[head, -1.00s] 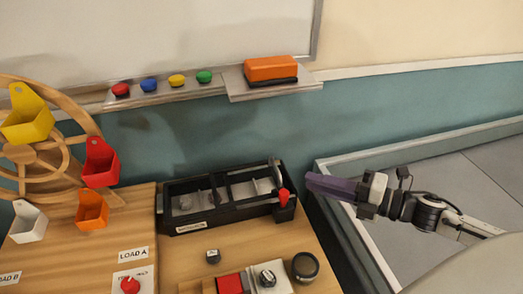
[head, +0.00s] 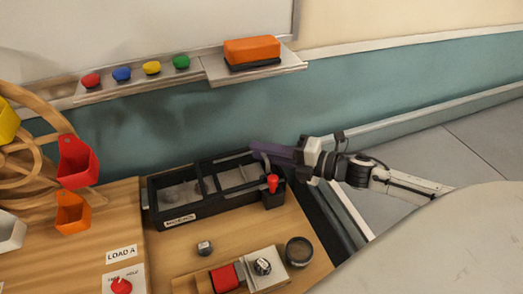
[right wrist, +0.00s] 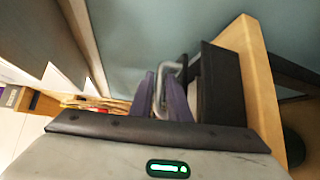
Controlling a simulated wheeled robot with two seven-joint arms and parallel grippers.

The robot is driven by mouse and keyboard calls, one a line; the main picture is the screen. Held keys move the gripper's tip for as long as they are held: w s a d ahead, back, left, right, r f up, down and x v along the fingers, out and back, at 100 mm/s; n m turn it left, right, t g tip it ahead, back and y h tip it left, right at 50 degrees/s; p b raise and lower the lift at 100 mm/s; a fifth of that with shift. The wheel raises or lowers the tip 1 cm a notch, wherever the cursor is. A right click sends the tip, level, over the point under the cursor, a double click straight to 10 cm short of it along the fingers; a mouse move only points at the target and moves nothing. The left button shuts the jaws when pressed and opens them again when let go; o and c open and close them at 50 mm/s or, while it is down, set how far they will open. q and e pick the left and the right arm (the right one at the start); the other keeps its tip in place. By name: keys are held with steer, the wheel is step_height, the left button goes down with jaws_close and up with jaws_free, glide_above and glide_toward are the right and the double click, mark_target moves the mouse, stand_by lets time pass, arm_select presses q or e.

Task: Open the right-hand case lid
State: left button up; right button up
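The right-hand case (head: 180,217) is a long black box with a label on its front and a clear, black-framed lid that lies shut on the bench. A bent grey metal handle (head: 262,163) rises at its right end; it also shows in the right wrist view (right wrist: 165,75). My right gripper (head: 268,151) has purple fingers and reaches in from the right at the handle. In the right wrist view the fingers (right wrist: 164,98) are close together with the handle bar at them; whether they grip it is unclear. My left gripper is out of view.
A red knob (head: 272,183) sits on the case's right front corner. A wooden wheel with coloured buckets (head: 76,163) stands left; the wall is behind.

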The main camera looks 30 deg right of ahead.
steer(key=shift+w+a, duration=0.15)
steer(key=shift+w, duration=0.1)
jaws_close()
stand_by(1.4)
